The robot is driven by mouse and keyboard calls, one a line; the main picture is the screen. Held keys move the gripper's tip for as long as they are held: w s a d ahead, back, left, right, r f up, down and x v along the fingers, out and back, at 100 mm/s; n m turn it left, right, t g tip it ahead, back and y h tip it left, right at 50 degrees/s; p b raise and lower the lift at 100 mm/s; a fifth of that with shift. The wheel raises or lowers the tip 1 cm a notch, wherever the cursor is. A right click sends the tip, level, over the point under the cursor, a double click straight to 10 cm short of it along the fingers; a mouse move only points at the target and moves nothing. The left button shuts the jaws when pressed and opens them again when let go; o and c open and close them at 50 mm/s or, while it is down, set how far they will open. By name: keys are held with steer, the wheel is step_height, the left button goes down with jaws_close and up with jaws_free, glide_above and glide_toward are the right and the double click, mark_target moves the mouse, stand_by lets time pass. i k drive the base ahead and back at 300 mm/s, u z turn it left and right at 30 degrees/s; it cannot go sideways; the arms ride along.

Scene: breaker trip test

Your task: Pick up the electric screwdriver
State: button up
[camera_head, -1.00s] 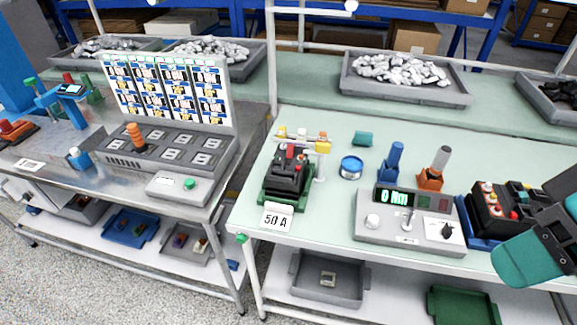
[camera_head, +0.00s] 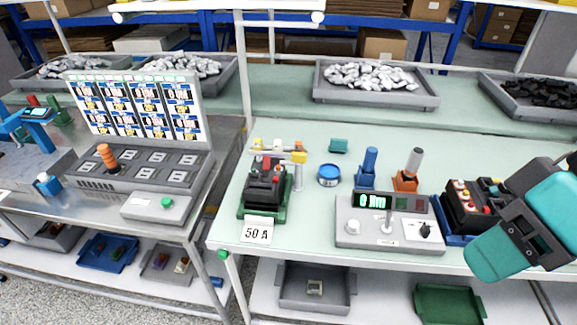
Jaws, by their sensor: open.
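Two upright tools stand in holders at the back of the right bench: a blue one (camera_head: 370,165) in a blue holder and a grey-handled one (camera_head: 412,163) in an orange holder. Either may be the electric screwdriver; I cannot tell which. A third upright tool, with an orange ribbed handle (camera_head: 107,156), stands on the grey panel at the left bench. My gripper (camera_head: 525,222), with teal and dark parts, is at the right edge, in front and to the right of the bench tools. It is open and apart from them; its fingertips are not clearly seen.
A grey tester (camera_head: 352,239) with a "0 Nm" display stands in front of the tools. A black breaker in a green fixture (camera_head: 265,190) is to its left, another black unit (camera_head: 462,207) to its right. A blue round tin (camera_head: 329,175) sits behind.

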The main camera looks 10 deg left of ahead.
mark_target(415, 159)
steer(key=u, duration=0.05)
steer(key=k, duration=0.6)
steer(key=u, duration=0.6)
steer(key=i, duration=1.2)
steer(key=z, duration=0.55)
steer(key=i, duration=0.45)
steer(key=z, duration=0.5)
